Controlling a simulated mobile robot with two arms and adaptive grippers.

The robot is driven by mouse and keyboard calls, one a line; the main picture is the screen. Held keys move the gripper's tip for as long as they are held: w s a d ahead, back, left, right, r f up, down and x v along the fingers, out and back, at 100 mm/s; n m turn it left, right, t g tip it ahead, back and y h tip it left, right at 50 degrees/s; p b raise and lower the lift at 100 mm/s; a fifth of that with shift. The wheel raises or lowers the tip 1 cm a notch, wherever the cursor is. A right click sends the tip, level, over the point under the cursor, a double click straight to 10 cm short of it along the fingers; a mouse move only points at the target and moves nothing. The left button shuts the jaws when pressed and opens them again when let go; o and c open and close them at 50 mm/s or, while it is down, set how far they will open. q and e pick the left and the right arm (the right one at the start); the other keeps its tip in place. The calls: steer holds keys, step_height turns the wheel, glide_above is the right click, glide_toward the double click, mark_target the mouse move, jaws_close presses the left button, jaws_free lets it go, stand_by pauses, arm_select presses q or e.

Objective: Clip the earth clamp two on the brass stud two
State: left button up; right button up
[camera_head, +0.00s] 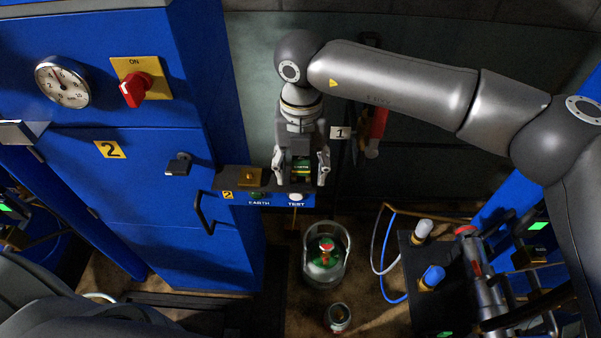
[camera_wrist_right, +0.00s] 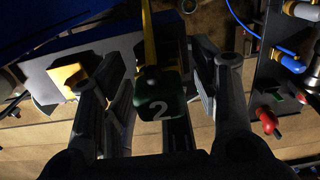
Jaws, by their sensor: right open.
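The green earth clamp two (camera_head: 301,168) is between the fingers of my right gripper (camera_head: 301,181). In the right wrist view the clamp (camera_wrist_right: 159,98) bears a white 2, and a yellow strip runs up from it. My right gripper is open, with gaps on both sides of the clamp. What holds the clamp is hidden. A brass block (camera_head: 250,177), seemingly brass stud two, sits on the dark shelf left of the gripper, above a yellow 2 label. A yellow piece in the right wrist view (camera_wrist_right: 68,78) seems to be the same block. My left gripper is not in view.
A blue cabinet (camera_head: 150,220) with a gauge (camera_head: 62,82), red switch (camera_head: 133,90) and handle stands at left. A white TEST button (camera_head: 296,197) is on the panel below the gripper. A glass jar (camera_head: 326,252) stands below. Equipment with hoses (camera_head: 430,280) crowds the right.

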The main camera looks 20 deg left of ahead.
stand_by(0.7)
steer(key=shift+b, duration=0.3)
steer(key=shift+b, duration=0.35)
stand_by(0.4)
jaws_close()
steer(key=shift+r, duration=0.1)
stand_by(0.3)
steer(key=shift+r, duration=0.15)
steer(key=shift+r+p, duration=1.1)
steer(key=shift+r, duration=1.7)
